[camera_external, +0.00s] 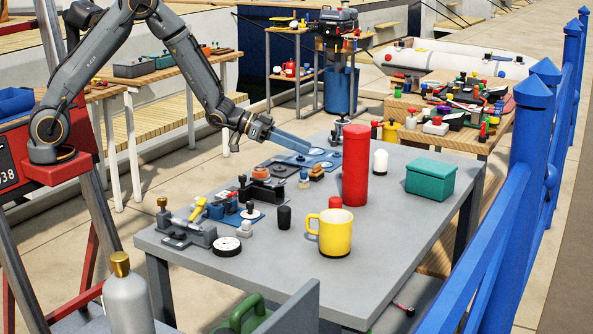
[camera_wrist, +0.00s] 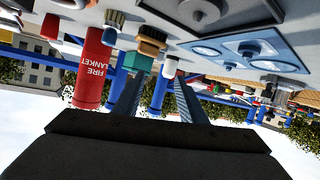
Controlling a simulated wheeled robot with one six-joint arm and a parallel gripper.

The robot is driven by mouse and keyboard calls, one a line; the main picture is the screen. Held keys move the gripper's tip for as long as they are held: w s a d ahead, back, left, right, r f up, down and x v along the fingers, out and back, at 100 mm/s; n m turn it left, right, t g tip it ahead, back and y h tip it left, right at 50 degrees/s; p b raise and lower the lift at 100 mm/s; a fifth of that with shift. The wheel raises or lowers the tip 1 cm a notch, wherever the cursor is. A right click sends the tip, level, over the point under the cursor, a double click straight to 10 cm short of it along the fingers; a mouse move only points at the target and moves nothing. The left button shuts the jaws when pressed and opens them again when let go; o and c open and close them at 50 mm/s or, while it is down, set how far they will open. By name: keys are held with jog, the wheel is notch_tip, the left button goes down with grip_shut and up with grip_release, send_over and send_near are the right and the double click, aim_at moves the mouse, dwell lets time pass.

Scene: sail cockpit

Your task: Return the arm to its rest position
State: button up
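My arm rises from its red mount at the left, bends over at the top, and reaches down and right over the back of the grey table (camera_external: 390,215). My gripper (camera_external: 300,147) points right and slightly down, above a blue plate with round recesses (camera_external: 322,158). In the wrist view my gripper (camera_wrist: 157,95) shows two fingers apart, with nothing held between them. The wrist view is upside down; the blue plate (camera_wrist: 245,48) shows at its upper right. I cannot tell whether the fingertips touch anything.
A red cylinder (camera_external: 355,165), labelled "FIRE BLANKET" in the wrist view, stands right of my gripper. A yellow mug (camera_external: 335,235), a teal box (camera_external: 430,178) and a black cup (camera_external: 284,217) stand on the table. Small fittings (camera_external: 262,188) lie below my forearm. A blue railing (camera_external: 530,150) runs along the right.

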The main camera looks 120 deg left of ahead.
jog(key=w+d+r+m+g+p, duration=0.1)
jog(key=w+d, duration=0.1)
jog(key=d, duration=0.5)
jog(key=w+d+r+g, duration=0.1)
jog(key=w+d+r, duration=0.1)
jog(key=d, duration=0.5)
jog(key=s+d+m+g+h, duration=0.1)
jog(key=s+d, duration=0.4)
jog(key=d, duration=0.6)
jog(key=s+d+r+m+g+h+p, duration=0.1)
jog(key=s+d+g, duration=0.3)
jog(key=d, duration=0.7)
jog(key=s+d+m+g+h+p, duration=0.1)
jog(key=s+d+m+g+h, duration=0.1)
jog(key=s+d, duration=0.5)
jog(key=shift+d+r+h, duration=0.15)
jog(key=shift+d+h, duration=0.25)
jog(key=shift+d, duration=1.8)
jog(key=s+d+f+g+b, duration=0.2)
jog(key=s+f+g+b, duration=0.1)
jog(key=s+f, duration=0.5)
jog(key=shift+s+d+m+g, duration=0.15)
jog(key=shift+s+m+g, duration=0.15)
jog(key=shift+m, duration=0.1)
